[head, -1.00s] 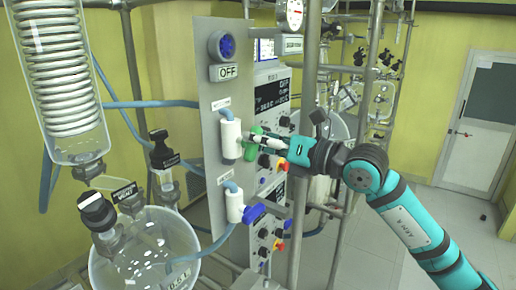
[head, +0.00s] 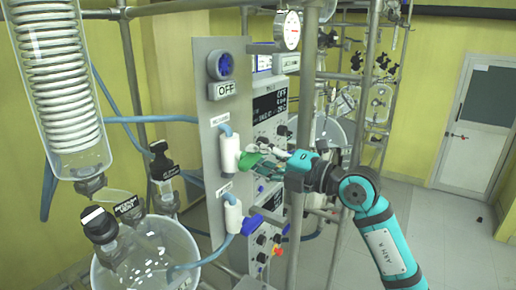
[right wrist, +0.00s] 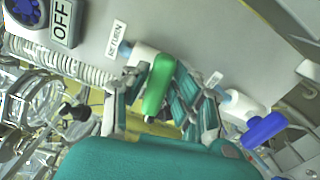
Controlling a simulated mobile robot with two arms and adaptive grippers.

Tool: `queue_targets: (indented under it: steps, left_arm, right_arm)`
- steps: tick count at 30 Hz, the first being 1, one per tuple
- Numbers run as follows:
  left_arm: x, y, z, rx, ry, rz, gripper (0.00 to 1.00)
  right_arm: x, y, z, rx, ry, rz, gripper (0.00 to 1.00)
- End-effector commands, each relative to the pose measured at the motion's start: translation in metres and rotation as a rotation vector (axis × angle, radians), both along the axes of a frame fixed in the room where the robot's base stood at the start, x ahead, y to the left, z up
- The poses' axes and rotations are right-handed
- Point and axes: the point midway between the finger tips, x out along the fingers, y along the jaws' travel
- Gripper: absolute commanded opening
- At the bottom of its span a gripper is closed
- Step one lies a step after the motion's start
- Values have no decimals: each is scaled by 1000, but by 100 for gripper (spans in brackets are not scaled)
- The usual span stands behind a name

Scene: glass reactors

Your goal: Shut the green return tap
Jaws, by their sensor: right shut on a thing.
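The green return tap (head: 249,160) sits on a white valve body (head: 230,157) on the upright grey panel. In the right wrist view its green handle (right wrist: 158,84) lies between my fingers, below the RETURN label (right wrist: 116,38). My right gripper (head: 266,161) reaches in from the right and is shut on the green handle; its fingers (right wrist: 155,92) show on both sides of it. Part of the handle is hidden by the fingers in the head view. My left gripper is not in view.
A blue tap (head: 250,225) sits below on the same panel (head: 209,130); it also shows in the right wrist view (right wrist: 263,130). A metal post (head: 305,120) stands close to my right gripper. Glass vessels (head: 145,255) and blue hoses are at left.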

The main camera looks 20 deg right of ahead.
Motion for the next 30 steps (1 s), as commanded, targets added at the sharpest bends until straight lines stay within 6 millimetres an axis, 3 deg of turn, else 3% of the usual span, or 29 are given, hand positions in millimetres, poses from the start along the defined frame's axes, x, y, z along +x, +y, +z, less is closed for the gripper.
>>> queue_targets:
  steps: [9,27,28,30]
  left_arm:
    - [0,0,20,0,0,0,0]
    - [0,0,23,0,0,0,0]
    - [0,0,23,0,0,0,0]
    - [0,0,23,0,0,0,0]
  right_arm:
    - [0,0,0,118,92,-1,0]
    - [0,0,-2,149,116,-1,0]
    - [0,0,-2,149,116,-1,26]
    - [0,0,-2,149,116,-1,35]
